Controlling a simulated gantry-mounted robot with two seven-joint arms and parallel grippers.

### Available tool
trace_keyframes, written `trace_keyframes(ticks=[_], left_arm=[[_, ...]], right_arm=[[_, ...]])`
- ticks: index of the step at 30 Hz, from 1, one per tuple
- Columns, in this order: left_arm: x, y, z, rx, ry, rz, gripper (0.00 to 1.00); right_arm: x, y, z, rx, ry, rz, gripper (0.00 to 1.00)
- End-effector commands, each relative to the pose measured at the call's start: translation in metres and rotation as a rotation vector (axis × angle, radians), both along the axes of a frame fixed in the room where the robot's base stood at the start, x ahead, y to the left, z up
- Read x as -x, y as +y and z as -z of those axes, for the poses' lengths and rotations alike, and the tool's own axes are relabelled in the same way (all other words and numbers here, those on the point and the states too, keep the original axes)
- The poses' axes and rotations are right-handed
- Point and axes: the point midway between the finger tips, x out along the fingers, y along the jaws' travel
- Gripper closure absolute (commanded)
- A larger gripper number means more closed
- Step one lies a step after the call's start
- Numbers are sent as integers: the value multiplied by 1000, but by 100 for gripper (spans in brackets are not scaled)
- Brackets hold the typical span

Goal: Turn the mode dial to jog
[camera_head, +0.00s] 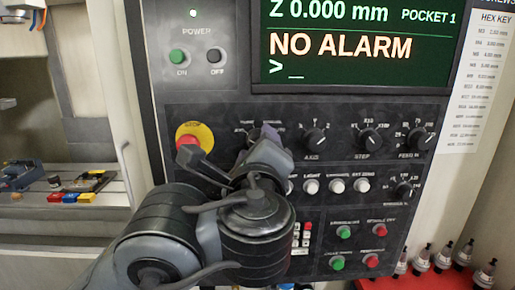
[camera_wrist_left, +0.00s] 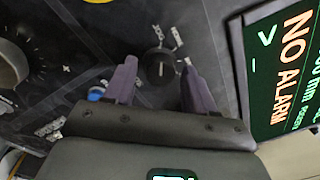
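My left gripper (camera_head: 258,135) is in front of the control panel (camera_head: 178,110) in the head view, and it hides most of what lies behind it. In the left wrist view, the black mode dial (camera_wrist_left: 159,64) is between the two purple fingers of my left gripper (camera_wrist_left: 160,82). The fingers are open, with a gap on each side of the dial. White labels stand around the dial, too blurred to read. I cannot tell the dial's setting. My right gripper is in neither view.
The red emergency stop (camera_head: 194,137) on its yellow plate is left of the gripper. The axis dial (camera_head: 314,141) and step dial (camera_head: 369,139) are to its right. The screen (camera_head: 365,45) above reads NO ALARM. A large round knob (camera_wrist_left: 10,65) shows in the wrist view.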

Motion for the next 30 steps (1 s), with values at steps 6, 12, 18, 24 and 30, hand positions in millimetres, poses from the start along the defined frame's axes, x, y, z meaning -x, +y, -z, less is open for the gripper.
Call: trace_keyframes(ticks=[6,12,18,24,30], left_arm=[[0,0,0,-1,0,0,39],[4,-1,1,-1,1,3,39],[28,-1,1,2,1,7,39],[63,-1,3,3,1,6,39],[92,0,4,2,0,4,39]], right_arm=[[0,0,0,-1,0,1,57],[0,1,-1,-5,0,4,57],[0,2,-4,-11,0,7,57],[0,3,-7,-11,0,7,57],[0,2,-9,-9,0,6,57]])
